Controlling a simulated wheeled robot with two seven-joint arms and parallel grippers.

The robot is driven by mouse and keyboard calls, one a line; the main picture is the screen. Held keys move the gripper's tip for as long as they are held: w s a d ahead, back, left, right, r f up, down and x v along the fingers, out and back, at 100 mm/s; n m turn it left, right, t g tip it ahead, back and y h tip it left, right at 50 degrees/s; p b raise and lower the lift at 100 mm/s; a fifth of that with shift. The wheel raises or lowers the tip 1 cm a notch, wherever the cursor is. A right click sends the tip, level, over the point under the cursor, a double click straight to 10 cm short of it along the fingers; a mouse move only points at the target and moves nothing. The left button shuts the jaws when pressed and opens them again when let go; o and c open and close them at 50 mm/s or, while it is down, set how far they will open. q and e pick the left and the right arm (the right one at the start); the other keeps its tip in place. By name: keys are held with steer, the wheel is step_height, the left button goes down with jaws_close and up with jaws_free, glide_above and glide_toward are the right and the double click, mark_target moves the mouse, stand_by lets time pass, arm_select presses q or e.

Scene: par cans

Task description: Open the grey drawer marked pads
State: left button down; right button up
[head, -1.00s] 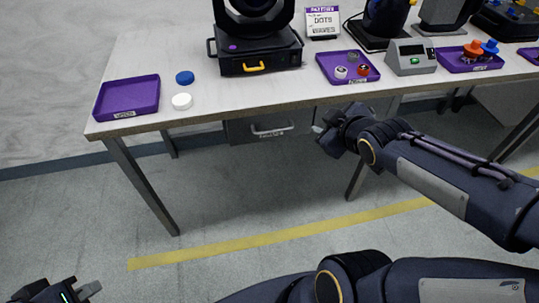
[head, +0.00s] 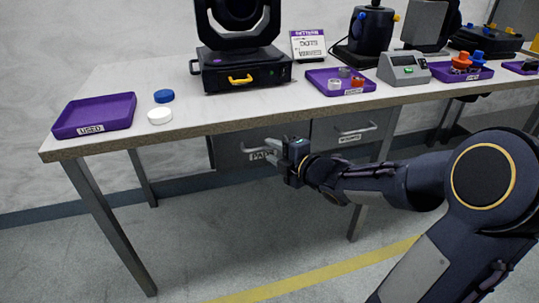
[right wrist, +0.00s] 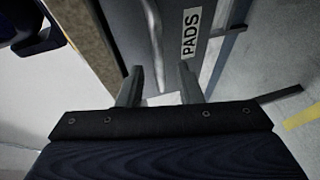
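The grey drawer marked PADS (head: 228,151) hangs under the table's front edge and looks shut. Its label is partly hidden by my right gripper in the head view but reads clearly in the right wrist view (right wrist: 190,33). My right gripper (head: 276,150) is at the drawer's front. In the right wrist view its fingers (right wrist: 158,88) are apart, and the drawer's pale bar handle (right wrist: 154,35) runs down between them. I cannot tell whether either finger touches it. My left gripper is out of view.
A second grey drawer (head: 374,122) with a handle is just right. The table (head: 110,85) carries a purple USED tray (head: 95,115), blue (head: 164,96) and white (head: 160,116) caps, and a black stage light (head: 240,68). A table leg (head: 110,225) stands left.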

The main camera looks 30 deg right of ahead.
steer(key=shift+x, duration=1)
steer(key=shift+c, duration=0.4)
jaws_close()
